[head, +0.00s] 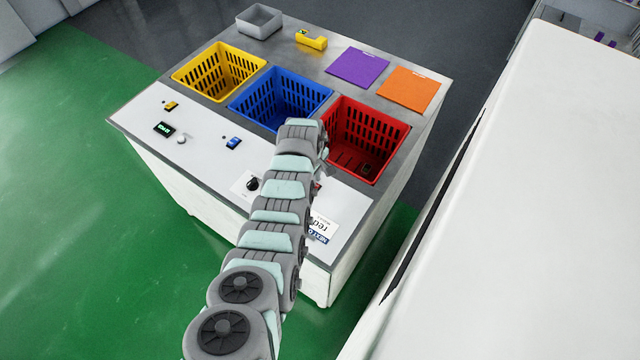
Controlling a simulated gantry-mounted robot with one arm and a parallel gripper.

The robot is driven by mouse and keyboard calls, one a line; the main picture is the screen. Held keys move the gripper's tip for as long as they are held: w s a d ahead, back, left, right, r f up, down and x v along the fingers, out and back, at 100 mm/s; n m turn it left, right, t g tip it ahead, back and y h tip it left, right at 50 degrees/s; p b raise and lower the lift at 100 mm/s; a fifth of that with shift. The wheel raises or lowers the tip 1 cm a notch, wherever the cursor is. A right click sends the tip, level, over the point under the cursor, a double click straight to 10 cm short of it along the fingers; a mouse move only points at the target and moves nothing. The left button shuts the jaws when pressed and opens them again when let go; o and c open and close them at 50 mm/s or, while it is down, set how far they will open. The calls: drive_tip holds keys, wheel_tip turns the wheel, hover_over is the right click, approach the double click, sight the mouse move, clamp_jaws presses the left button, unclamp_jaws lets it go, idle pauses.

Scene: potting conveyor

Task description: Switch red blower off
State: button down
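A small bit of red (317,186) shows at the right edge of my arm, on the white control panel (205,165) in front of the red basket. It looks like the red blower's switch, but my arm hides most of it and its position cannot be read. A yellow switch (170,105) and a blue switch (233,143) sit further left, in line with it. My arm reaches from the bottom of the view over the panel and bends down near the red basket (372,135). My gripper is hidden behind the arm links.
Behind stand yellow (190,82) and blue (245,105) baskets, a grey bin (259,22), a yellow dispenser (311,40), and purple (357,67) and orange (408,90) mats.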

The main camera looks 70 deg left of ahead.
drive_tip(key=shift+s+d+f, duration=0.2)
drive_tip(key=shift+s+f, duration=0.1)
drive_tip(key=shift+f, duration=0.15)
drive_tip(key=shift+s+d, duration=0.1)
drive_tip(key=shift+s, duration=0.05)
drive_tip(key=shift+s+d+p, duration=0.3)
drive_tip(key=shift+s+p, duration=0.35)
drive_tip(key=shift+p, duration=0.35)
drive_tip(key=shift+r, duration=0.15)
wheel_tip(320, 180, up, 5)
drive_tip(key=p, duration=0.3)
drive_tip(key=shift+w+b, duration=0.1)
drive_tip(key=shift+b, duration=0.2)
wheel_tip(320, 180, up, 9)
drive_tip(key=b, duration=0.2)
drive_tip(key=shift+s+d+r, duration=0.15)
drive_tip(key=shift+s+d, duration=0.1)
drive_tip(key=shift+s, duration=0.15)
